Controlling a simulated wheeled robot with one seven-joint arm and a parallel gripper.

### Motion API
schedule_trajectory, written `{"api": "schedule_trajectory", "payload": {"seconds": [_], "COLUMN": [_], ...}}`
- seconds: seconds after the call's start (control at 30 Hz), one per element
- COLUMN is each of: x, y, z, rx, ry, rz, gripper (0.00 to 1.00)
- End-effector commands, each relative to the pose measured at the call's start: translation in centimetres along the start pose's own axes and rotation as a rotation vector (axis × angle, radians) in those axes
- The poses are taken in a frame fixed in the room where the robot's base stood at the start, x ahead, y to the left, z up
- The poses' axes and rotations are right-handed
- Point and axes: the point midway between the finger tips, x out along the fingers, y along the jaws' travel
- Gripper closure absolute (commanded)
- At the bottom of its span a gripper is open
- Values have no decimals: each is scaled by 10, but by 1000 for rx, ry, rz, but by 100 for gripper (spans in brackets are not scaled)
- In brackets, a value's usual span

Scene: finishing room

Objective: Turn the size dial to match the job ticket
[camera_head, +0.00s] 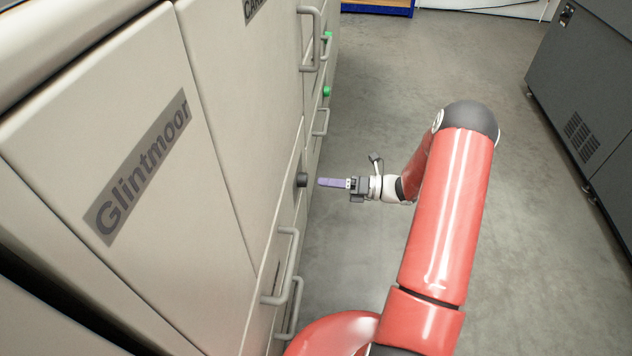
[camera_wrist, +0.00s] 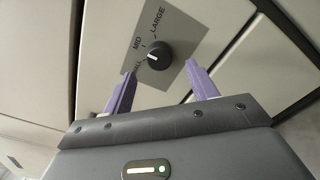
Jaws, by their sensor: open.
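The size dial (camera_wrist: 158,54) is a round black knob on a grey plate (camera_wrist: 178,27) in the wrist view. The plate reads MID and LARGE, and a third label ending in "ALL" is partly hidden by a finger. The knob's small white mark faces left, roughly toward that third label; its exact setting is hard to tell. In the head view the dial (camera_head: 302,180) sticks out from the cabinet front. My gripper (camera_wrist: 161,69) is open, its purple fingers either side of and short of the knob. In the head view my gripper (camera_head: 320,182) is just right of the dial. No job ticket shows.
The beige machine (camera_head: 230,100) marked Glintmoor fills the left, with grey bar handles (camera_head: 285,266) jutting out below and beyond the dial. Green buttons (camera_head: 326,91) sit farther along. A dark grey machine (camera_head: 590,90) stands at right. The concrete floor (camera_head: 540,240) between is clear.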

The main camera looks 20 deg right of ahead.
Motion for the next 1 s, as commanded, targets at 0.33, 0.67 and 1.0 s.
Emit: {"api": "schedule_trajectory", "payload": {"seconds": [0.33,0.67,1.0], "x": [-32,-32,-15], "y": [0,0,36], "z": [0,0,5], "rx": [0,0,-156], "ry": [1,1,154], "rz": [0,0,1], "gripper": [42,42,42]}}
